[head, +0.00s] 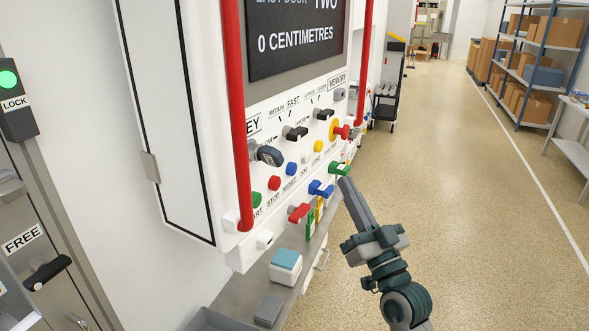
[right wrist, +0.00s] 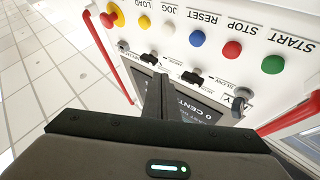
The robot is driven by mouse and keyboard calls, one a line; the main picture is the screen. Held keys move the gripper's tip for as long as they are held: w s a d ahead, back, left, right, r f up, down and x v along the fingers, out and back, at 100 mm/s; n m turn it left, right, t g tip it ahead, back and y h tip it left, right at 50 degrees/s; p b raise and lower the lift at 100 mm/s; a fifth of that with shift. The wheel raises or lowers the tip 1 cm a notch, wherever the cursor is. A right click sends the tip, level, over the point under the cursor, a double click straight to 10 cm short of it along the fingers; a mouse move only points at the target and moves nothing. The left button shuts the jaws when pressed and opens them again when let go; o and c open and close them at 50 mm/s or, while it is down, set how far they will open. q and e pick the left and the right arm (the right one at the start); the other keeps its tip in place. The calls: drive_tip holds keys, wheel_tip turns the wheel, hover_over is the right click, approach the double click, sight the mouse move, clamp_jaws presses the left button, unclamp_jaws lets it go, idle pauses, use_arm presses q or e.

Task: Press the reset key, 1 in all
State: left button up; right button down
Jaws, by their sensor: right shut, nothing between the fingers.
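The reset key is a round blue button (head: 291,168) in the slanted row on the white machine panel. In the right wrist view the blue button (right wrist: 197,39) has the word RESET beside it, between a red STOP button (right wrist: 232,49) and a white JOG button (right wrist: 169,30). My right gripper (head: 345,183) is shut and empty, to the right of the button row in the head view. Its closed fingers also show in the right wrist view (right wrist: 160,78), pointing towards the panel and not over the blue button. My left gripper is not in view.
A green START button (head: 257,200) and a yellow button (head: 318,146) share the row. Red, blue and green handles (head: 298,212) stick out below it. A red upright rail (head: 234,110) stands left of the buttons. Open floor (head: 480,210) lies to the right.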

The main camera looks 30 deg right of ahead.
drive_tip(key=shift+w+a, duration=0.1)
drive_tip(key=w+a, duration=0.4)
drive_tip(key=w, duration=0.3)
drive_tip(key=shift+w+a, duration=0.15)
drive_tip(key=shift+a, duration=0.15)
idle(1.8)
drive_tip(key=shift+w+a+p, duration=0.35)
drive_tip(key=shift+w+a, duration=0.15)
drive_tip(key=shift+w, duration=0.25)
idle(1.3)
drive_tip(key=shift+s+d, duration=0.1)
idle(0.4)
drive_tip(key=shift+s+d, duration=0.35)
drive_tip(key=shift+s, duration=0.3)
drive_tip(key=shift+d, duration=0.1)
drive_tip(key=shift+s+d+p, duration=0.15)
drive_tip(key=shift+s+d, duration=0.3)
drive_tip(key=shift+s, duration=0.25)
drive_tip(key=shift+s+d+p, duration=0.1)
drive_tip(key=shift+s+d, duration=0.3)
drive_tip(key=shift+s, duration=0.3)
drive_tip(key=shift+s+d+p, duration=0.15)
drive_tip(key=shift+s+d, duration=0.3)
drive_tip(key=shift+s, duration=0.25)
